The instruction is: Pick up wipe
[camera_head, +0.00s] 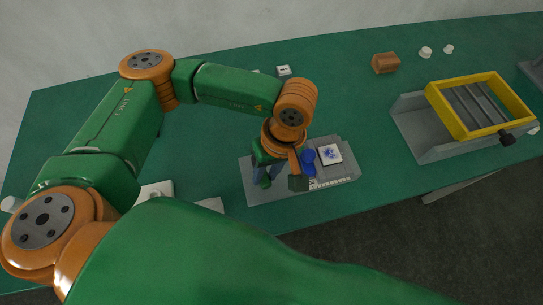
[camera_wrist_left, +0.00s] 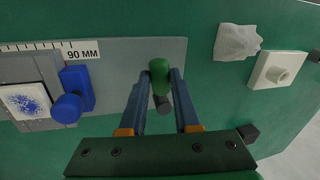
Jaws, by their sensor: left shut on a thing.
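The wipe appears to be the crumpled white cloth (camera_wrist_left: 238,42) on the green table, right of the grey plate in the left wrist view. In the head view a pale patch (camera_head: 210,204) left of the plate seems to be it, partly hidden by my arm. My left gripper (camera_wrist_left: 161,78) is over the plate's end, apart from the cloth. Its blue fingers are shut on a green-topped piece (camera_wrist_left: 159,68) with a dark round part below. In the head view the left gripper (camera_head: 266,178) points down at the plate. My right gripper is not in view.
The grey plate (camera_wrist_left: 120,50) carries a 90 mm scale, a blue knobbed block (camera_wrist_left: 75,95) and a white tile with a blue print (camera_wrist_left: 25,102). A white knobbed block (camera_wrist_left: 278,69) lies beside the cloth. A yellow-framed rack (camera_head: 435,95) stands right; a brown block (camera_head: 386,63) lies behind.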

